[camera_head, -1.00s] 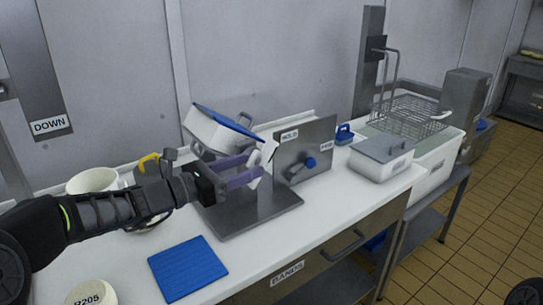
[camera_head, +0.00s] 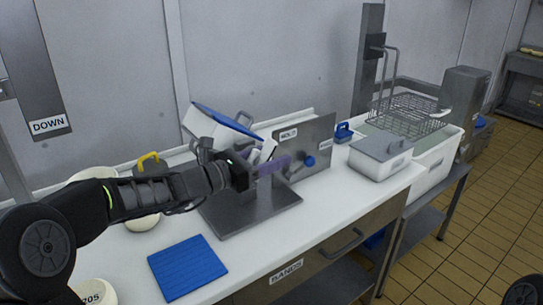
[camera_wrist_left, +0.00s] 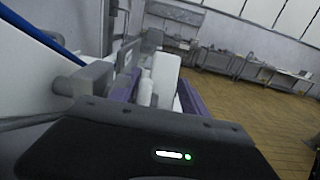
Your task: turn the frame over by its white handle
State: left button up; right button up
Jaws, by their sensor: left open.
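The frame (camera_head: 205,126) is white with a blue edge and sits tilted on a grey metal stand (camera_head: 262,208). Its white handle (camera_head: 267,148) shows at its right end, partly covered by my left gripper (camera_head: 272,166). The left gripper has purple fingers and is open. In the left wrist view a white piece, seemingly the handle (camera_wrist_left: 165,72), shows between or just beyond the purple fingers (camera_wrist_left: 158,92); I cannot tell whether they touch it. The frame's white side and blue edge (camera_wrist_left: 40,35) fill the upper left there. My right gripper is not in view.
A grey upright plate with a blue knob (camera_head: 310,161) stands right of the stand. A blue mat (camera_head: 187,268) lies in front on the white counter. A lidded box (camera_head: 381,155) and a wire basket (camera_head: 408,118) are further right. White bowls stand at left.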

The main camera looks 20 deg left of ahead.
pick_arm(q)
grip_shut()
dwell(0.5)
dwell(0.8)
